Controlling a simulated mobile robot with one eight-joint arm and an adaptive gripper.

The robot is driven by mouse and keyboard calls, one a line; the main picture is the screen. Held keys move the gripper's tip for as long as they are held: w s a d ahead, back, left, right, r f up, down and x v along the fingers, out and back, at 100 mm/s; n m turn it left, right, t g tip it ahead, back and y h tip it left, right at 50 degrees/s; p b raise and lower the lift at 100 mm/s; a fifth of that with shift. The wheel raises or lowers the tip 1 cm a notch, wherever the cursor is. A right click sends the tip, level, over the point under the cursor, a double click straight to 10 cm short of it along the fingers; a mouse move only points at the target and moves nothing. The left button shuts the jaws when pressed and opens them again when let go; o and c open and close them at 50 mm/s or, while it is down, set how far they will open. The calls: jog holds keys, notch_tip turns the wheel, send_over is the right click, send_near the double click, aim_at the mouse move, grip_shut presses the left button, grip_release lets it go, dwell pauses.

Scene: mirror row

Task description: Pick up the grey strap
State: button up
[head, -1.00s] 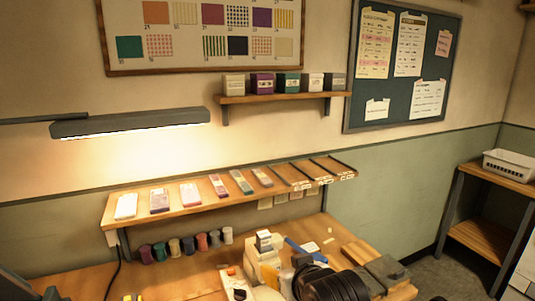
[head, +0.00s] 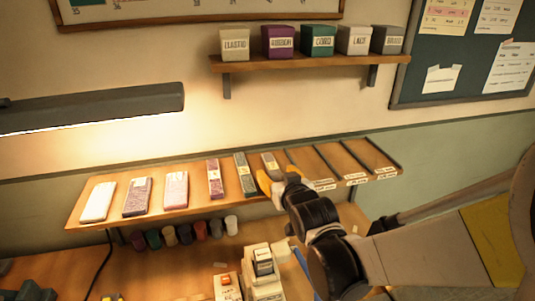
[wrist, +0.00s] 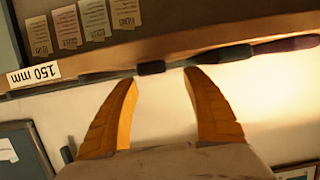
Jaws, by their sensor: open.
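The grey strap (head: 270,161) lies on the sloped wooden shelf (head: 85,216), to the right of a green strap, in the head view. Its lower part is hidden by my gripper (head: 278,180). My gripper has orange fingers, spread apart, at the front part of the strap. In the wrist view, which is upside down, my gripper (wrist: 160,82) is open with nothing between its fingers. A dark end that looks like the grey strap (wrist: 150,68) shows just beyond the gap between the fingertips. I cannot tell whether the fingers touch it.
The green strap (head: 245,176) and a purple strap (head: 214,180) lie close to the left. Empty divided slots (head: 345,163) are on the right. A box shelf (head: 225,66) is above, a lamp (head: 90,107) at left.

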aim_at(273, 166)
jog(key=x, duration=0.2)
jog(key=b+x, duration=0.1)
jog(key=x, duration=0.2)
jog(key=shift+w+d+b, duration=0.2)
jog(key=shift+w+b, duration=0.15)
jog(key=shift+b, duration=0.05)
jog(key=shift+s, duration=0.1)
jog(key=shift+c, duration=0.2)
grip_shut()
